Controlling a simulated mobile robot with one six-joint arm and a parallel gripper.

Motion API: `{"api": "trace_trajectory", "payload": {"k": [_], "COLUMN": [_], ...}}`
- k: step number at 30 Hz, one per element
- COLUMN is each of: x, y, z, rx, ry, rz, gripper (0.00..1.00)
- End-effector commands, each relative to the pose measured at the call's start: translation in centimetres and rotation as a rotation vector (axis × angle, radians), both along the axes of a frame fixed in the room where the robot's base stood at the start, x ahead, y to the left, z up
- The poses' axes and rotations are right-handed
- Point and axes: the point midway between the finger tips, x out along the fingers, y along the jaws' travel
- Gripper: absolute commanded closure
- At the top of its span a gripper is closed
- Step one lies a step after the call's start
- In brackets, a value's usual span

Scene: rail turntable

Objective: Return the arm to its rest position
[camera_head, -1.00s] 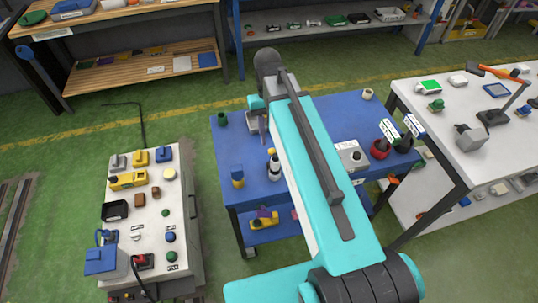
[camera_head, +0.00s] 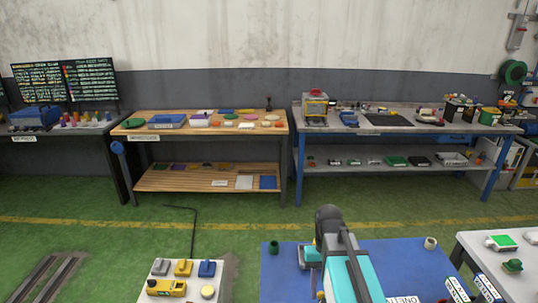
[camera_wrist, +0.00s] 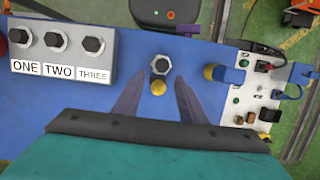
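My teal arm (camera_head: 350,278) rises from the bottom of the head view, its elbow bent over the blue table (camera_head: 278,285). In the wrist view my gripper (camera_wrist: 159,84) points down over the same blue surface. Its two dark fingers are spread apart with nothing held between them. A black-topped knob or cap (camera_wrist: 160,64) and a small yellow round part (camera_wrist: 158,87) show below, between the fingertips. In the head view the fingers cannot be made out clearly.
A panel labelled ONE, TWO, THREE (camera_wrist: 62,50) lies left of the fingers. A white bench with small parts (camera_head: 152,268) stands at left, another white table (camera_head: 485,250) at right. A wooden shelf (camera_head: 150,180) and a grey workbench (camera_head: 440,125) line the wall.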

Motion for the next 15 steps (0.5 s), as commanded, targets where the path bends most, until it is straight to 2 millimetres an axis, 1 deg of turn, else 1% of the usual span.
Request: {"api": "trace_trajectory", "payload": {"k": [5, 15], "x": [-0.13, -0.05], "y": [0.00, -0.01], "z": [-0.54, -0.60], "rx": [0.000, 0.000], "ry": [-0.001, -0.004], "rz": [0.000, 0.000], "gripper": [0.62, 0.62]}}
